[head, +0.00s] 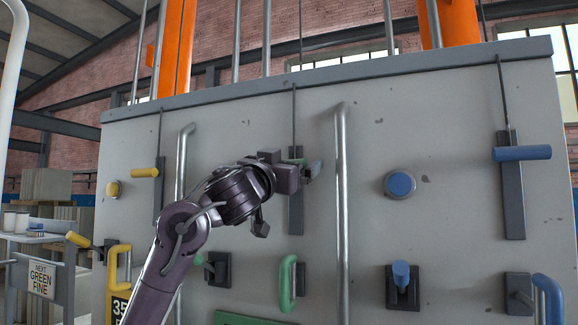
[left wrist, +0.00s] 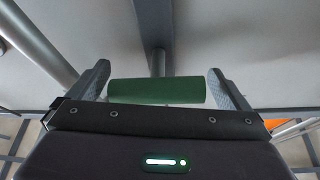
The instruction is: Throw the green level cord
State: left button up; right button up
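The green handle (left wrist: 156,91) is a short horizontal bar in front of a dark upright plate (head: 296,215) on the grey panel. A thin dark cord (head: 294,115) runs up from this plate in the head view. My left gripper (head: 302,172) is at the handle and hides most of it there. In the left wrist view, my left gripper (left wrist: 160,88) has its fingers spread wide, with the bar lengthwise between them. Small gaps seem to show at the bar's ends; firm contact is not clear. My right gripper is not in view.
A yellow handle (head: 145,173) and a blue handle (head: 522,154) sit on similar plates left and right. Vertical metal rails (head: 342,215) stand out from the panel on both sides. Below are a green loop handle (head: 287,283), a green knob (head: 199,260) and a blue knob (head: 401,272).

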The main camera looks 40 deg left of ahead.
pick_arm(q)
jog(key=shift+w, duration=0.15)
jog(key=shift+f, duration=0.2)
jog(key=b+v, duration=0.5)
jog(key=v, duration=0.2)
jog(key=shift+s, duration=0.4)
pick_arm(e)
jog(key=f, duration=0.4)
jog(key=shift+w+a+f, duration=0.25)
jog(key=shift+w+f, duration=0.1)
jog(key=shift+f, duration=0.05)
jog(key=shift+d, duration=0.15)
